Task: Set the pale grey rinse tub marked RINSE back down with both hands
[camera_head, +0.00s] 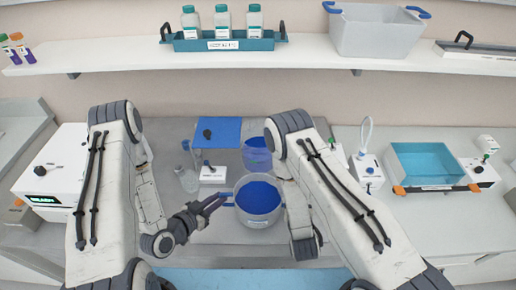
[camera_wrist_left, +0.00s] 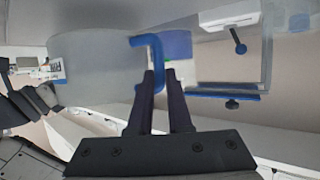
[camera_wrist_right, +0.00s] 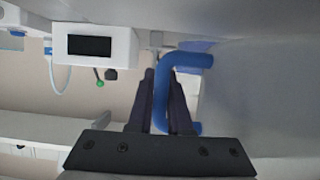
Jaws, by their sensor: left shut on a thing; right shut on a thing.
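The pale grey round rinse tub (camera_head: 277,217) holds blue liquid and has a small label on its front. In the head view it is in the middle, over the worktop. My left gripper (camera_head: 220,202) is shut on its left blue handle, which also shows between the fingers in the left wrist view (camera_wrist_left: 157,55). My right gripper (camera_wrist_right: 162,85) is shut on the right blue handle (camera_wrist_right: 188,60). In the head view my right arm hides that handle and gripper. The tub looks about level. I cannot tell whether its base touches the worktop.
A blue-tinted container (camera_head: 257,150) stands just behind the tub. A blue plate (camera_head: 218,130) on a stand and a clear bottle (camera_head: 187,178) are behind to the left. A blue mat (camera_head: 250,280) lies in front. A teal tray (camera_head: 425,163) is at the right.

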